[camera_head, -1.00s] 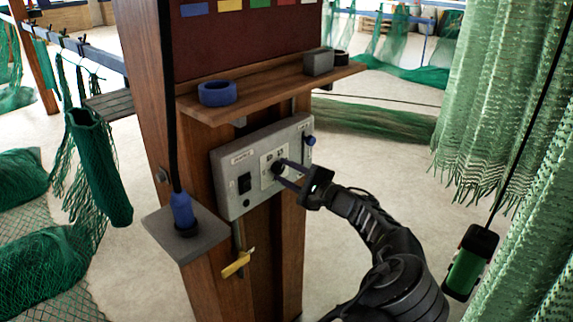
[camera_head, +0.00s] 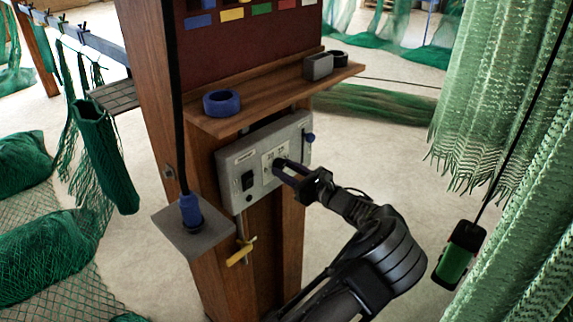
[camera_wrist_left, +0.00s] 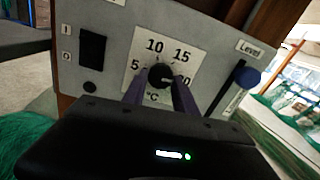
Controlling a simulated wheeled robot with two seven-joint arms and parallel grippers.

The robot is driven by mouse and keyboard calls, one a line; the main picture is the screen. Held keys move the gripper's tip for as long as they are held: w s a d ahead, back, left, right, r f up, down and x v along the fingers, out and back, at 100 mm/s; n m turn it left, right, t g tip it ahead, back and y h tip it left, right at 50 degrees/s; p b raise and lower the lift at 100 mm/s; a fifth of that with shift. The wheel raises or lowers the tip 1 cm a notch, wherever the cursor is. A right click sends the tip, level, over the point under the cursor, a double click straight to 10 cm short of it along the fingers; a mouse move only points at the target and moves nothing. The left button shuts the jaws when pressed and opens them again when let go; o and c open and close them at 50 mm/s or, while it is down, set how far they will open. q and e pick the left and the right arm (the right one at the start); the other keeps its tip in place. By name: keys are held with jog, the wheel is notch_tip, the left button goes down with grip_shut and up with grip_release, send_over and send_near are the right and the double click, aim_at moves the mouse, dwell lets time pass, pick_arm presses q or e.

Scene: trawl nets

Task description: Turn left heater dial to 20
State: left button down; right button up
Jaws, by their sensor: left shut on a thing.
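A grey heater panel (camera_head: 232,198) is mounted on a wooden post. Its black dial (camera_wrist_left: 160,76) sits on a white plate (camera_wrist_left: 142,52) marked 5, 10, 15 and 20 with °C below. My left gripper (camera_head: 285,170) reaches the dial from the right in the head view and is shut on it. In the wrist view its two purple fingers stand either side of the knob. A small light mark on the knob's right side faces roughly toward 20; the exact reading is unclear. My right gripper is not in view.
A black rocker switch (camera_wrist_left: 92,50) is left of the dial, and a blue-knobbed Level slider (camera_wrist_left: 246,76) is right of it. A shelf (camera_head: 265,98) above holds a blue tape roll (camera_head: 221,103). A yellow-handled valve (camera_head: 241,252) hangs below. Green nets surround the post.

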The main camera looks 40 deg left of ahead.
pick_arm(q)
jog(key=shift+m, duration=0.6)
jog(key=shift+p, duration=0.3)
jog(key=c, duration=1)
grip_release()
